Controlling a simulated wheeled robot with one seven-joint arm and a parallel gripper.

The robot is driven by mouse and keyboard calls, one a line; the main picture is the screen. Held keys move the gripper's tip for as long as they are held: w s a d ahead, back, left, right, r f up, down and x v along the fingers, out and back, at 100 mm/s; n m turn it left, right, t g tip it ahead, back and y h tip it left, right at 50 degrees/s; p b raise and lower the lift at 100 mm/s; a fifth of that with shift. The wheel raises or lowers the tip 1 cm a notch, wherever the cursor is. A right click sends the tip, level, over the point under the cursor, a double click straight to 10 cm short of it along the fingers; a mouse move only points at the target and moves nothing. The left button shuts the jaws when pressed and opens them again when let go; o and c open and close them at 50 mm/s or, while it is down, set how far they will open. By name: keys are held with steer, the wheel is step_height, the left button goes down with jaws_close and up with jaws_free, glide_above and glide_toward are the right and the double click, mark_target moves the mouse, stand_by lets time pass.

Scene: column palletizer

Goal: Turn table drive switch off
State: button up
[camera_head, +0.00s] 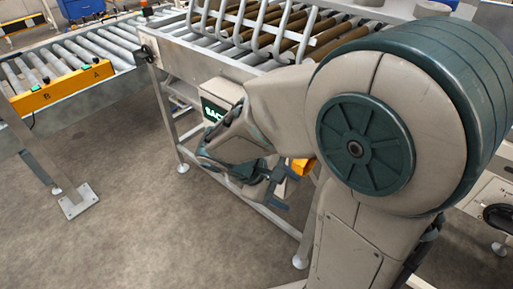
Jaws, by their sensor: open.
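My gripper (272,188) hangs beside the frame of the roller table (185,62), in the middle of the picture. Its dark jaws are open, and I see nothing between them. A light control box with a lit green display (211,112) sits on the table's side, just behind and above my wrist. The display's text is partly cut off by my arm. I cannot make out the table drive switch; my arm and gripper cover much of this side. A small orange-yellow part (302,166) shows behind my forearm, mostly hidden.
A roller conveyor (100,47) with a yellow side plate (62,90) marked A and B runs at the left. Its support leg has a foot plate (78,201) on the floor. The grey floor (120,225) at lower left is clear. Table legs (170,125) stand close to my gripper.

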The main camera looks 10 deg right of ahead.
steer(key=w+a+f+n+t+h+b, duration=0.5)
steer(key=w+a+n+t+h, duration=0.1)
steer(key=w+a+n+t, duration=0.5)
steer(key=b+x, duration=0.1)
steer(key=x, duration=1.1)
steer(key=shift+s+d+r, duration=0.1)
steer(key=shift+s+d, duration=0.05)
steer(key=shift+c, duration=0.4)
steer(key=c, duration=0.9)
